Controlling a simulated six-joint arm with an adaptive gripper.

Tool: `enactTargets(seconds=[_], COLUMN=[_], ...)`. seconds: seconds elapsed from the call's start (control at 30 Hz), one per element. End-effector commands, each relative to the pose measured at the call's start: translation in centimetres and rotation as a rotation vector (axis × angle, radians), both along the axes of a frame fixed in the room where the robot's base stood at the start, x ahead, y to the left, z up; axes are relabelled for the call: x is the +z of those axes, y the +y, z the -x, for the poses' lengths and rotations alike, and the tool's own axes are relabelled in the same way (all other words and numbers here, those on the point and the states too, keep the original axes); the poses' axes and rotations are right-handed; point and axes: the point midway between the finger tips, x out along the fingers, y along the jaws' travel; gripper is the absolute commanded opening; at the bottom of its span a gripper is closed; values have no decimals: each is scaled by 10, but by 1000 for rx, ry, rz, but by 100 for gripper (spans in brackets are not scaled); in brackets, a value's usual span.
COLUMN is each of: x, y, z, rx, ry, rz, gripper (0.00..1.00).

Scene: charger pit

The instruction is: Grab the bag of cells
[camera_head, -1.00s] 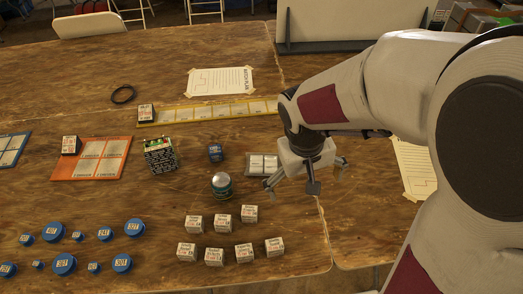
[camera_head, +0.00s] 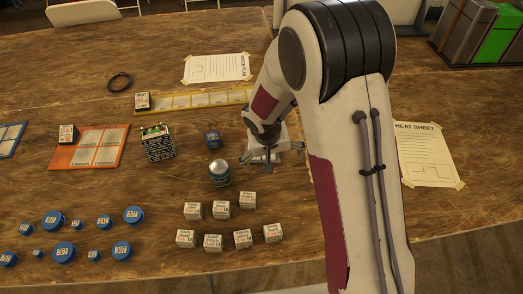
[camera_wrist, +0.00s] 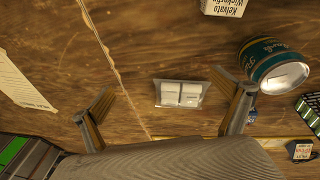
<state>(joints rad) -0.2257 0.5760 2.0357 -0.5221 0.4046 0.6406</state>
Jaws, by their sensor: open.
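The bag of cells (camera_wrist: 180,93) is a small grey pouch with two white cells, lying flat on the table. In the wrist view it shows between my gripper's fingers, nearer the right one, and below them. In the head view my gripper mostly hides it. My gripper (camera_head: 264,160) is open and empty, pointing down above the bag. It also shows in the wrist view (camera_wrist: 163,86), its two fingers spread wide to either side of the bag. I cannot tell the exact height of the fingertips above the table.
A teal can (camera_head: 220,172) and a small blue item (camera_head: 213,139) stand left of my gripper. Several small white boxes (camera_head: 212,242) stand in front. A yellow strip (camera_head: 190,101) lies behind. The table to the right is clear up to the heat sheet (camera_head: 427,154).

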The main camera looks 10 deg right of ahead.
Motion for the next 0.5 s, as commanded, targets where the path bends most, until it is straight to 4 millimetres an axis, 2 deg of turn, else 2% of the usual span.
enactTargets(seconds=[0.13, 0.3, 0.5], x=[-7, 3, 7], y=[10, 21, 30], z=[-24, -51, -62], rx=[-29, -71, -132], ry=[-59, -143, -190], rz=[-34, -87, -142], gripper=[100, 100, 100])
